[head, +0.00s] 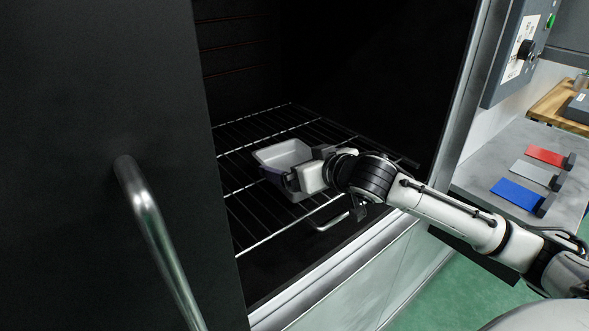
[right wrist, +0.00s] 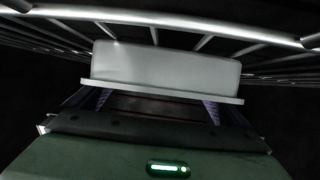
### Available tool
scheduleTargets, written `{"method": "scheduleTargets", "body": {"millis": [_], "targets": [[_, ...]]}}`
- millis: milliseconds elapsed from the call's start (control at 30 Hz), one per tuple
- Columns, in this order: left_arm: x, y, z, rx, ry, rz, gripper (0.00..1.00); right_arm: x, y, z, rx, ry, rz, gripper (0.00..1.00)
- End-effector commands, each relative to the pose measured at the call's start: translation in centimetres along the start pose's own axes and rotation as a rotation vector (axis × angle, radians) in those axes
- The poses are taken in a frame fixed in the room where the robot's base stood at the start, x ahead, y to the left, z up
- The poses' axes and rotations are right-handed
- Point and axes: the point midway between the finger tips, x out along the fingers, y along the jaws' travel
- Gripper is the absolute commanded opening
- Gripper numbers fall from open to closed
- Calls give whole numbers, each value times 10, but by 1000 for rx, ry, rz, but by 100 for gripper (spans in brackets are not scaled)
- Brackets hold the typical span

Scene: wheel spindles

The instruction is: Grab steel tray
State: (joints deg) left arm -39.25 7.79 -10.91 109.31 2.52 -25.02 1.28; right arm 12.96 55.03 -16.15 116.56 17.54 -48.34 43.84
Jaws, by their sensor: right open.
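The steel tray (head: 283,155) is a small light-grey open pan on the wire rack inside the dark oven. My right gripper (head: 279,178) is at the tray's near side, with the arm reaching in from the right. In the right wrist view the tray (right wrist: 165,65) is straight in front of the open right gripper (right wrist: 155,105), its rim close to the fingers. The fingers are spread wide, and I cannot tell whether they touch the rim. The gripper hides part of the tray's near side in the head view. My left gripper is not in view.
The wire rack (head: 250,191) has a front handle loop (head: 331,221). The dark oven door (head: 100,120) with its steel handle (head: 150,215) stands at the left. A grey bench (head: 490,165) at the right holds red, grey and blue plates. The rack around the tray is clear.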

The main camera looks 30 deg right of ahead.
Motion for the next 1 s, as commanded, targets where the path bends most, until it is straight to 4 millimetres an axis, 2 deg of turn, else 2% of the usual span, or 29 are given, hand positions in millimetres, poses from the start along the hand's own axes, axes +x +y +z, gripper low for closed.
{"method": "scheduleTargets", "body": {"millis": [200, 400, 667, 767, 1000], "targets": [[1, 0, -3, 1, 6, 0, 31, 1, 0, 0, -1, 0, 0, 98], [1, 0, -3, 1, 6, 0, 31, 0, 0, -1, -1, 2, 0, 68], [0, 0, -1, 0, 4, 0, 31, -1, 0, -4, -1, 3, 1, 68], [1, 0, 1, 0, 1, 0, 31, -5, 1, -16, -2, 7, 1, 68], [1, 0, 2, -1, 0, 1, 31, -25, 0, -62, -1, 9, 0, 68]]}}
